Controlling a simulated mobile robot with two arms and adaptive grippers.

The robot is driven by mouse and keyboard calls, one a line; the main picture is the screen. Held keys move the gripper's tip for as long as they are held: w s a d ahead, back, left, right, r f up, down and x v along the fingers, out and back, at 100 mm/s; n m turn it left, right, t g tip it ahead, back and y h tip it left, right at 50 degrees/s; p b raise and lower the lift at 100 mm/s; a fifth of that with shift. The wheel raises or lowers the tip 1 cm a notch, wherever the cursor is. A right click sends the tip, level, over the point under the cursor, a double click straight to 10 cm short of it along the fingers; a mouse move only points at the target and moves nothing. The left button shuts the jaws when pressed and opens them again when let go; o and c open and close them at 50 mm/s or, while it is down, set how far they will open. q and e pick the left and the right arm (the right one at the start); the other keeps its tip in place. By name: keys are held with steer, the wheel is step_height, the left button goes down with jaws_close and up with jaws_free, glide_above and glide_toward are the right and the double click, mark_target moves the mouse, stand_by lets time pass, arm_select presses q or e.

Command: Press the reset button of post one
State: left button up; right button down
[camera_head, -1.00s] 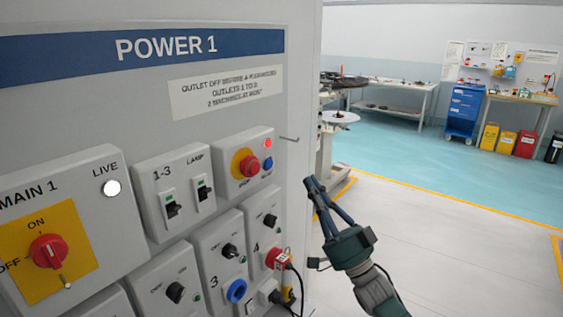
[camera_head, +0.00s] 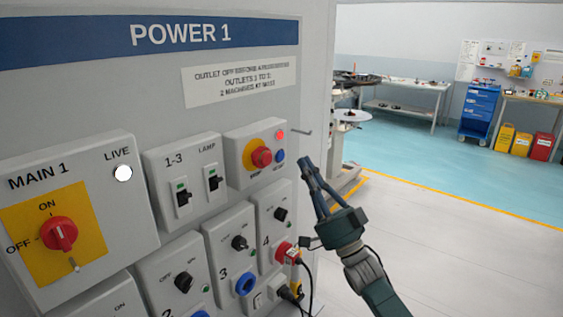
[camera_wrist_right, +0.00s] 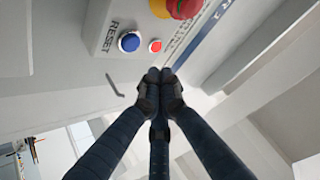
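The post's panel, headed POWER 1 (camera_head: 180,34), fills the left of the head view. Its blue reset button (camera_head: 279,155) sits on a grey box beside the red stop button (camera_head: 261,157) and below a lit red lamp (camera_head: 280,134). In the right wrist view the blue button (camera_wrist_right: 129,42), labelled RESET, lies up and left of the fingertips. My right gripper (camera_head: 307,162) is a little right of the box, apart from it. Its fingers are closed together at the tips (camera_wrist_right: 160,76), with nothing seen between them. My left gripper is not in view.
A thin hook (camera_head: 303,132) sticks out from the panel's right side near my fingers. A red plug (camera_head: 287,253) with cables hangs below. The main switch (camera_head: 59,234) points to ON. Open floor lies to the right, with benches and bins behind.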

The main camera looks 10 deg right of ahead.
mark_target(281, 156)
steer(key=shift+w+a+b, duration=0.75)
steer(key=shift+w+a, duration=0.3)
steer(key=shift+w, duration=0.3)
steer(key=shift+w, duration=0.1)
stand_by(0.5)
steer(key=shift+w+a, duration=0.25)
steer(key=shift+w+a+b, duration=0.2)
steer(key=shift+w+b, duration=0.05)
steer(key=shift+b, duration=0.3)
stand_by(0.4)
stand_by(0.4)
steer(key=shift+s+d+p, duration=0.35)
steer(key=shift+s+d, duration=0.1)
steer(key=shift+s, duration=0.15)
